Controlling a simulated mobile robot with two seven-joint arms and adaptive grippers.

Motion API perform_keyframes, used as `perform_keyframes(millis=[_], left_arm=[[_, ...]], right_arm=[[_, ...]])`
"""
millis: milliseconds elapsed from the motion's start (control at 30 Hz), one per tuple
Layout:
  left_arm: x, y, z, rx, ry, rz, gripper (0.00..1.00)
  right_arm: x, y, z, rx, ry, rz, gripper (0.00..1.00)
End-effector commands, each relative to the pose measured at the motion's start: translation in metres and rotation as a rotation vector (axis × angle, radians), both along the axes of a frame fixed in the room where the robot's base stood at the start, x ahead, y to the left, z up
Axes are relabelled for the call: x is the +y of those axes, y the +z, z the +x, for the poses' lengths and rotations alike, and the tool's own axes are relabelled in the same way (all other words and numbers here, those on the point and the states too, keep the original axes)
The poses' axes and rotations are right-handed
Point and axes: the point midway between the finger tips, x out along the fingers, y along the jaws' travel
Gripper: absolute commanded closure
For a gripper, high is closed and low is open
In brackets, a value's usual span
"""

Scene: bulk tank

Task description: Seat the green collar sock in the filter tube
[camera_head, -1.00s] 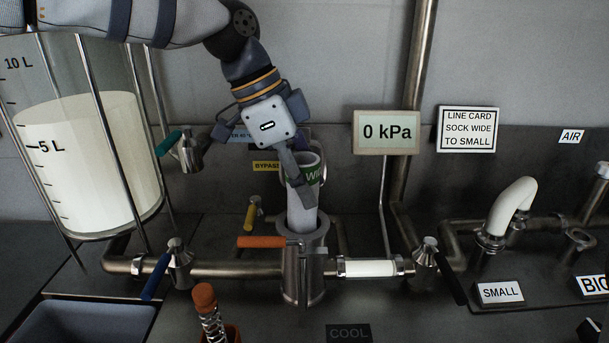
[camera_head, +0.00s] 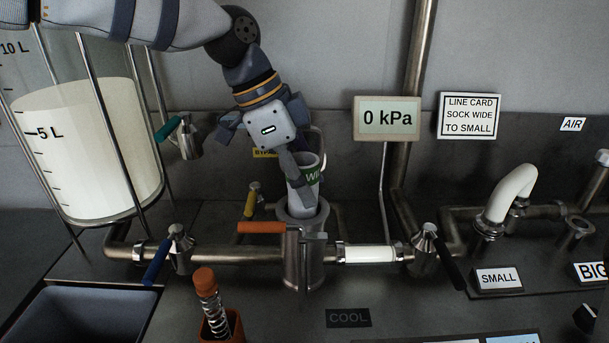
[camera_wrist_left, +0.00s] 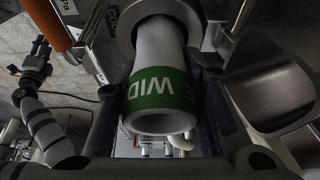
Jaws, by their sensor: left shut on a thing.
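The white sock with the green collar (camera_head: 313,173) stands nearly upright in the open top of the steel filter tube (camera_head: 303,268). Its lower part is inside the tube and its collar is above the rim. My left gripper (camera_head: 301,183) comes from above and is shut on the sock near the collar. In the left wrist view the green collar (camera_wrist_left: 160,88) shows the letters WID, and the far end of the sock enters the round tube mouth (camera_wrist_left: 152,22). How deep the sock sits inside is hidden.
An orange lever (camera_head: 262,228) sits beside the tube top, and a yellow lever (camera_head: 250,203) behind it. A glass tank (camera_head: 90,140) of white liquid stands at left. An orange holder with a spring (camera_head: 213,310) stands in front. The gauge (camera_head: 387,118) reads 0 kPa.

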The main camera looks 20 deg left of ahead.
Motion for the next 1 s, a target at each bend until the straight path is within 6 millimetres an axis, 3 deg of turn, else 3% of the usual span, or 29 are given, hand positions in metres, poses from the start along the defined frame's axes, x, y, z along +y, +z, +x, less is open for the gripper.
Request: perform_keyframes(millis=[767, 800, 867, 1000], left_arm=[[0.0, -0.02, 0.0, 0.001, 0.0, 0.001, 0.96], [0.0, -0.02, 0.0, 0.001, 0.0, 0.001, 0.56], [0.0, -0.02, 0.0, 0.001, 0.0, 0.001, 0.42], [0.0, -0.02, 0.0, 0.001, 0.0, 0.001, 0.41]], right_arm=[[0.0, 0.0, 0.0, 0.002, 0.0, 0.0, 0.6], [0.0, 0.0, 0.0, 0.002, 0.0, 0.0, 0.6], [0.0, 0.0, -0.001, 0.002, 0.0, 0.0, 0.6], [0.0, -0.001, -0.001, 0.002, 0.0, 0.0, 0.6]])
